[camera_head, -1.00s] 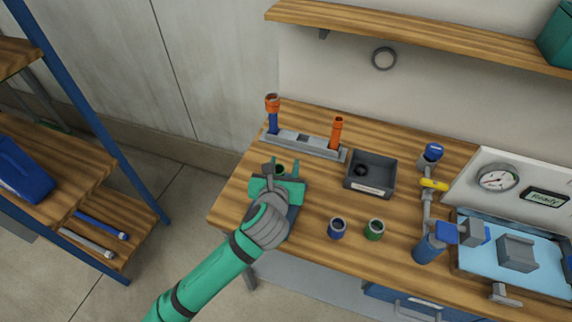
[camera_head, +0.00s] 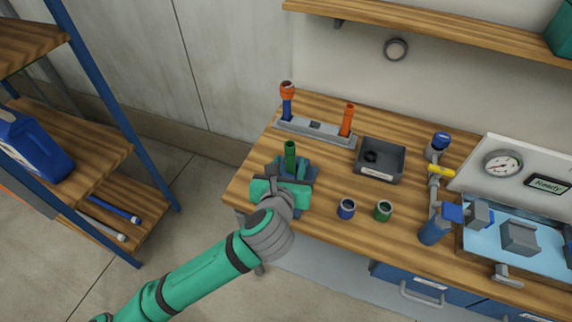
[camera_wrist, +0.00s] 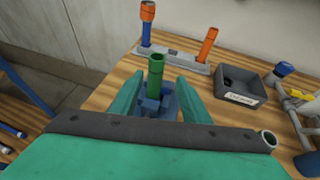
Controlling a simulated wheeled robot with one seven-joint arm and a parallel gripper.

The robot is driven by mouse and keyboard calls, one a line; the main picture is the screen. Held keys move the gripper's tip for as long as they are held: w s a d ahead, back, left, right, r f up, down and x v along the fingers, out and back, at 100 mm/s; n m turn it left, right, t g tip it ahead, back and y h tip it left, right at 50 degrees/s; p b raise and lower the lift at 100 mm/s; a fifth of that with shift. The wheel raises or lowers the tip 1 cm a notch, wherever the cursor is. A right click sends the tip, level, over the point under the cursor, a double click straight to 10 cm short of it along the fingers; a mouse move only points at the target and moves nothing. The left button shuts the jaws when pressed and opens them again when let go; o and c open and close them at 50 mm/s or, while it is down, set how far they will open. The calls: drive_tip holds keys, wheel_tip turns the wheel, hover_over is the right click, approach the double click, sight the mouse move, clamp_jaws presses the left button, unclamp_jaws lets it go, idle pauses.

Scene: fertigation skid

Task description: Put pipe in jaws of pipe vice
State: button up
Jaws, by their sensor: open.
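The green pipe (camera_head: 291,155) stands upright in the grey-blue pipe vice (camera_head: 310,174) at the bench's front left. In the wrist view the pipe (camera_wrist: 156,75) rises from between the blocks of the vice (camera_wrist: 170,103). Its lower end is hidden in the vice. My gripper (camera_head: 284,181) is open on the near side of the vice. In the wrist view its green fingers (camera_wrist: 160,82) lie apart to the left and right of the pipe, with visible gaps and no contact seen.
Behind the vice, a grey rack (camera_head: 315,131) holds an orange-and-blue pipe (camera_head: 287,103) and an orange pipe (camera_head: 347,120). A shelving unit (camera_head: 110,150) is at left.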

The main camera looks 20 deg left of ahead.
drive_tip(key=shift+w, duration=0.15)
drive_tip(key=shift+s+a, duration=0.2)
drive_tip(key=shift+s, duration=0.1)
idle(0.3)
drive_tip(key=shift+d, duration=0.2)
